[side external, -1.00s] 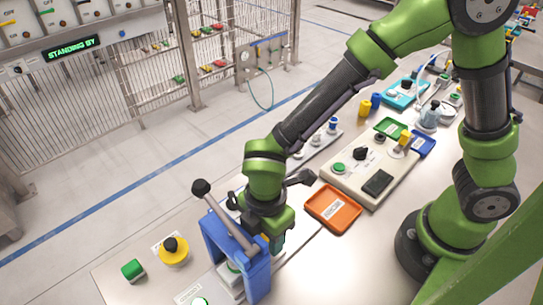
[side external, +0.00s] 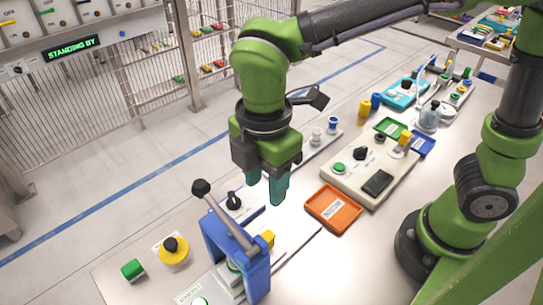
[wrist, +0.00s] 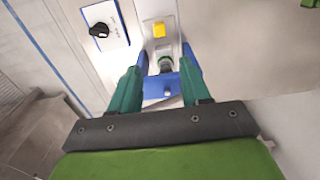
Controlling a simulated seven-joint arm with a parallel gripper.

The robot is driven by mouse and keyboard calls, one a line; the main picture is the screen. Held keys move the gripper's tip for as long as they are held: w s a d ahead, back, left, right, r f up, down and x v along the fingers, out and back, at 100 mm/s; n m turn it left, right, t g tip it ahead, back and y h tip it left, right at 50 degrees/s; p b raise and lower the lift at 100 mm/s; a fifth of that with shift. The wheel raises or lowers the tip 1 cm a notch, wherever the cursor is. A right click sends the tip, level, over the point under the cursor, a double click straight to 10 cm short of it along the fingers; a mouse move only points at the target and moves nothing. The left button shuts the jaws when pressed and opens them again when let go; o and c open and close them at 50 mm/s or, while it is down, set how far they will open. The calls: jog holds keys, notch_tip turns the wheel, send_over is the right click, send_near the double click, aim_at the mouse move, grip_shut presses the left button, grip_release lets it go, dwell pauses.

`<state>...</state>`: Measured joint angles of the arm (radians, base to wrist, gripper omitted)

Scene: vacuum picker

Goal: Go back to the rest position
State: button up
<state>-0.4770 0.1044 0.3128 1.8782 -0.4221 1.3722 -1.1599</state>
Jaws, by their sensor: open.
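My gripper (side external: 266,192) hangs above the table in the side external view, with its teal fingers pointing down. It is open and holds nothing that I can see. In the wrist view its two fingers (wrist: 158,75) stand apart over the blue lever press. The blue press (side external: 258,277) with a grey lever and black knob stands below and left of my gripper.
A black knob panel (side external: 236,202) lies behind the press. An orange tray (side external: 333,208) and a beige control box (side external: 373,170) are to the right. The air around my gripper is clear.

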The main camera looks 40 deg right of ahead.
jog(key=s+d+r+m+t+y, duration=0.1)
jog(key=d+r+m+t, duration=0.1)
jog(key=d+m, duration=0.8)
jog(key=s+d+r+m+t+y, duration=0.1)
jog(key=d+r+m+t, duration=0.2)
jog(key=d+m, duration=0.8)
jog(key=shift+d+m+t, duration=0.25)
jog(key=shift+m+t, duration=0.35)
jog(key=shift+t, duration=0.5)
